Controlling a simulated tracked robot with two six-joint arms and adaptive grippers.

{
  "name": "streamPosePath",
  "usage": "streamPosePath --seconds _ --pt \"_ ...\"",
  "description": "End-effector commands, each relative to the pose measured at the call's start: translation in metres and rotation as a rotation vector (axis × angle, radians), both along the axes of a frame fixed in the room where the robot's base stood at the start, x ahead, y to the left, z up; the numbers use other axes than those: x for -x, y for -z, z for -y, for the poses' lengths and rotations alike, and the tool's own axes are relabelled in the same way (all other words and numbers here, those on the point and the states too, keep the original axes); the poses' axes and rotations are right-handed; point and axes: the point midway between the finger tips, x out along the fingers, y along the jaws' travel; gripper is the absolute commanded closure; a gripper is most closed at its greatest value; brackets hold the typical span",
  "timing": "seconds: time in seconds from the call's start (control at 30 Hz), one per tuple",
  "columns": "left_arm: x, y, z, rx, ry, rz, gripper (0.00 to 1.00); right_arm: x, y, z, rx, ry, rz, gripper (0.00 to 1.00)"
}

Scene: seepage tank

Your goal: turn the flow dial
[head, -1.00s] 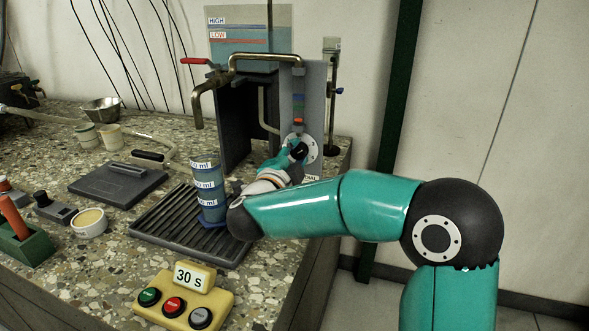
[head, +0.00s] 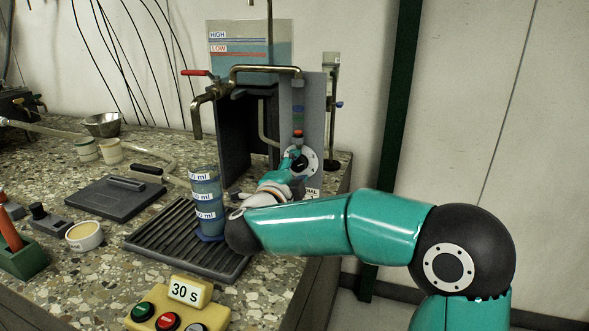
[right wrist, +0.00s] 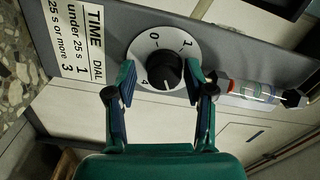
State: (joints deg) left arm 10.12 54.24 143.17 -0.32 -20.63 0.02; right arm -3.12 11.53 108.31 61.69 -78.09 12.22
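The flow dial is a black knob (right wrist: 164,69) on a round white plate with digits, set in a grey panel. In the head view its white plate (head: 313,161) shows on the upright grey panel, partly hidden by my gripper. My right gripper (right wrist: 159,76) has its fingers apart, one on each side of the knob. A gap seems to show on both sides, though contact is hard to judge. In the head view my right gripper (head: 293,164) reaches the panel. The knob's pointer setting is not clear. My left gripper is not in view.
A printed time and dial label (right wrist: 78,38) is beside the dial. A small tube with coloured bands (right wrist: 248,91) is on its other side. A brass tap (head: 196,115) hangs above.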

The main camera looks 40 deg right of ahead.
Motion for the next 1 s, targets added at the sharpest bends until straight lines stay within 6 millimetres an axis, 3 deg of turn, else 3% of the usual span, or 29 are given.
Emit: streamPosePath --seconds 0.47,1.0 --pt "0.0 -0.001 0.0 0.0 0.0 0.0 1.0 0.002 -0.002 -0.009 0.002 -0.006 0.003 0.39" --pt "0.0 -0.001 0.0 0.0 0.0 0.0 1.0 0.046 -0.001 -0.094 0.002 -0.007 0.002 0.39"
